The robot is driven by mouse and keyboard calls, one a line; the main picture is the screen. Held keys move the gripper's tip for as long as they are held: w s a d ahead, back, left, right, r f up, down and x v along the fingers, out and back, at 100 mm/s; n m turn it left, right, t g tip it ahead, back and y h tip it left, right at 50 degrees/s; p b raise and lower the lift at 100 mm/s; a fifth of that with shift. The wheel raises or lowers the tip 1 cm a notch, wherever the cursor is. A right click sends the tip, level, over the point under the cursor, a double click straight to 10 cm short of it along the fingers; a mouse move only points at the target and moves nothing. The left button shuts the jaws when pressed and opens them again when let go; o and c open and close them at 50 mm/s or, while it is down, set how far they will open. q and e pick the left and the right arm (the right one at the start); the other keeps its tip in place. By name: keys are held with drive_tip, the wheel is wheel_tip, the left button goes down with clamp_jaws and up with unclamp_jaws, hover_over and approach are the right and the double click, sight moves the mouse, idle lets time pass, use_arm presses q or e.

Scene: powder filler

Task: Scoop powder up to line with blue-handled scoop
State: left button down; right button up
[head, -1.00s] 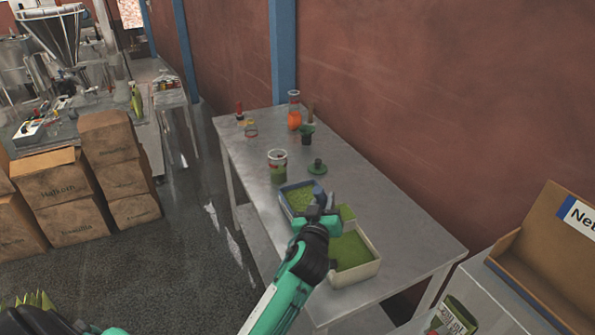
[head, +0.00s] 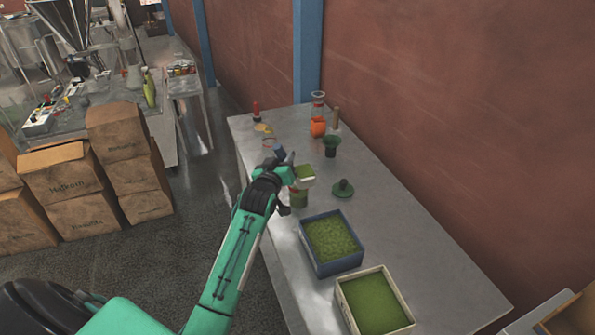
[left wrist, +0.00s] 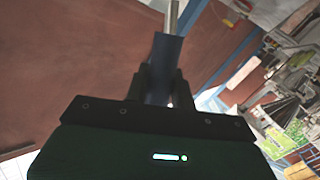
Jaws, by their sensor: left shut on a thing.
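My left gripper (head: 284,163) is shut on the blue handle (head: 280,151) of the scoop. The handle also shows between the fingers in the left wrist view (left wrist: 165,58). The scoop's pale bowl (head: 305,181) holds green powder and is just above or at the top of a clear jar (head: 299,199). I cannot tell whether they touch. The jar contains green powder; its line is not readable, and the scoop and gripper partly hide it. A blue tray (head: 307,259) and a cream tray (head: 346,308) hold green powder. My right gripper is not in view.
A dark green lid (head: 343,188) lies right of the jar. Behind stand a green funnel (head: 331,146), an orange-filled jar (head: 318,122) and a red-handled item (head: 256,111). The metal table (head: 405,215) is clear along its right side. Cardboard boxes (head: 65,180) stand left.

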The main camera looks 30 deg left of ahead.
use_arm(q)
drive_tip(key=w+a+r+n+g+p, duration=0.1)
drive_tip(key=p, duration=0.2)
drive_tip(key=w+a+n+g+h+p, duration=0.1)
drive_tip(key=g+p, duration=0.1)
drive_tip(key=p, duration=0.1)
drive_tip(key=shift+w+a+r, duration=0.1)
drive_tip(key=shift+a+r, duration=0.05)
drive_tip(key=shift+r, duration=0.2)
drive_tip(key=shift+w+a+f+n+g+p, duration=0.3)
drive_tip(key=shift+f+g, duration=0.15)
drive_tip(key=shift+g, duration=0.15)
drive_tip(key=shift+h, duration=0.3)
drive_tip(key=shift+w+a+r+p, duration=0.1)
drive_tip(key=shift+w+a+p, duration=0.05)
drive_tip(key=shift+p, duration=0.15)
drive_tip(key=shift+w+a+g+h, duration=0.2)
drive_tip(key=shift+g+h, duration=0.1)
drive_tip(key=shift+g, duration=0.2)
drive_tip(key=shift+n, duration=0.3)
